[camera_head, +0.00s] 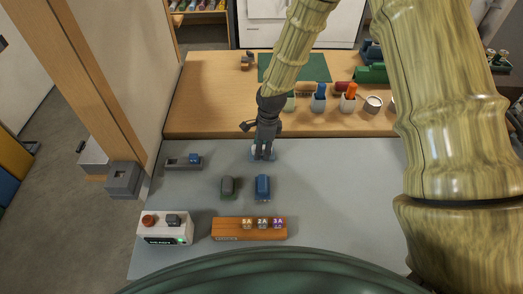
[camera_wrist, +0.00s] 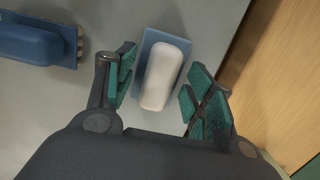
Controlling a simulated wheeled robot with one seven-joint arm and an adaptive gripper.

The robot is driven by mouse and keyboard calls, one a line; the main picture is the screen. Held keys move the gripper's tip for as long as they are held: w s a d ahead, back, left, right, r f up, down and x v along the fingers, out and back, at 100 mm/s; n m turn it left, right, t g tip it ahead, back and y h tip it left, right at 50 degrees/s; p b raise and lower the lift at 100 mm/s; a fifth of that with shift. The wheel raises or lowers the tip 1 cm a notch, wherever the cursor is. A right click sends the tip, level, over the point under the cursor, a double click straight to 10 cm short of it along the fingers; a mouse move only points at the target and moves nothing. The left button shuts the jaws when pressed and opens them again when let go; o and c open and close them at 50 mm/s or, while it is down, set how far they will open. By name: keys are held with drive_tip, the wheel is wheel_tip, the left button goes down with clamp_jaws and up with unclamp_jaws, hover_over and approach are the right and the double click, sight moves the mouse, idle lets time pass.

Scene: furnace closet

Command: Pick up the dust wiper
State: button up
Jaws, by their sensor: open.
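A white, rounded block on a flat blue pad, which looks like the dust wiper (camera_wrist: 164,75), lies on the grey surface. In the wrist view it sits between the two green-padded fingers of my gripper (camera_wrist: 162,80), with a gap on each side. My gripper is open and holds nothing. In the head view my gripper (camera_head: 264,155) points down over the wiper near the back edge of the grey surface and hides most of it. I cannot tell how far above the wiper the fingertips are.
A blue brush-like block (camera_head: 262,187) and a dark green-grey block (camera_head: 228,187) lie in front of my gripper. A wooden rack (camera_head: 225,230) with labelled pieces stands nearer. The grey surface to the right is clear.

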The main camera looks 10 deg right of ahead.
drive_tip(key=c, duration=1.1)
drive_tip(key=shift+r, duration=0.1)
drive_tip(key=shift+r+b, duration=0.7)
drive_tip(key=shift+r, duration=0.15)
drive_tip(key=shift+s+d+r+b, duration=0.15)
drive_tip(key=shift+s+r+b, duration=0.1)
drive_tip(key=shift+r+b, duration=0.4)
drive_tip(key=s+d+b, duration=0.1)
drive_tip(key=s+d, duration=0.1)
drive_tip(key=s, duration=0.2)
drive_tip(key=s+d+r+b, duration=0.1)
drive_tip(key=s+d, duration=0.2)
drive_tip(key=s, duration=0.1)
drive_tip(key=s+d+b, duration=0.2)
drive_tip(key=s+d, duration=0.1)
drive_tip(key=s, duration=0.2)
drive_tip(key=shift+d+r, duration=0.25)
drive_tip(key=shift+r, duration=0.15)
